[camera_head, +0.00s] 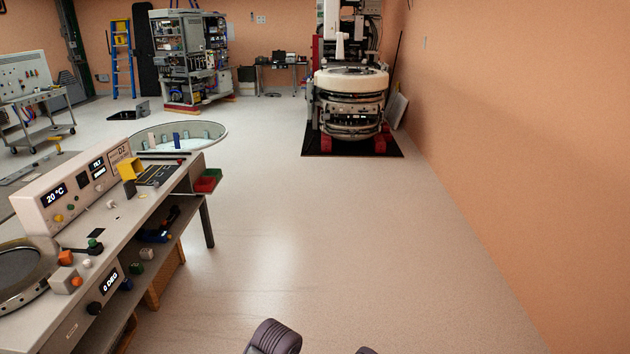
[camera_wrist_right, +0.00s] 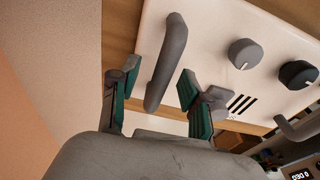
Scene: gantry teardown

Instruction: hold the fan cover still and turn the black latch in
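In the right wrist view a white panel (camera_wrist_right: 215,22) carries a grey bar handle (camera_wrist_right: 168,62); I cannot tell whether this panel is the fan cover. My right gripper (camera_wrist_right: 158,76) is open, its green-padded fingers on either side of the handle, with gaps visible. A black round knob (camera_wrist_right: 298,74) with a white mark sits at the panel's right; I cannot tell whether it is the black latch. A grey knob (camera_wrist_right: 245,54) is beside it, and another grey part lies behind the right finger. My left gripper is not in view.
In the head view a control bench (camera_head: 122,215) with knobs and displays stands at the left. A round white machine (camera_head: 350,85) stands on a black mat at the back. A tall equipment rack (camera_head: 182,60) is farther left. The middle floor is clear; an orange wall closes the right.

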